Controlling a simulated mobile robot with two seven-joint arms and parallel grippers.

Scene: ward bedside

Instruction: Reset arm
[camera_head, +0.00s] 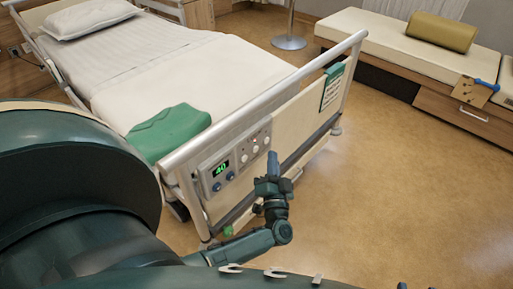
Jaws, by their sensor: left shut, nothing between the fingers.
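My left gripper (272,163) points up in front of the bed's footboard, right of the control panel (226,166). Its fingers look closed with nothing between them. The dark teal arm comes in from the lower left and bends up at the wrist. The panel has a green lit display, knobs and small buttons. From this view I cannot tell whether the gripper touches the footboard. My right gripper is not in view.
The hospital bed (180,62) has a pillow (90,18) and a green folded cloth (169,131). A bench (375,30) with an olive bolster (441,31) stands at the back right. The floor (400,190) on the right is clear.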

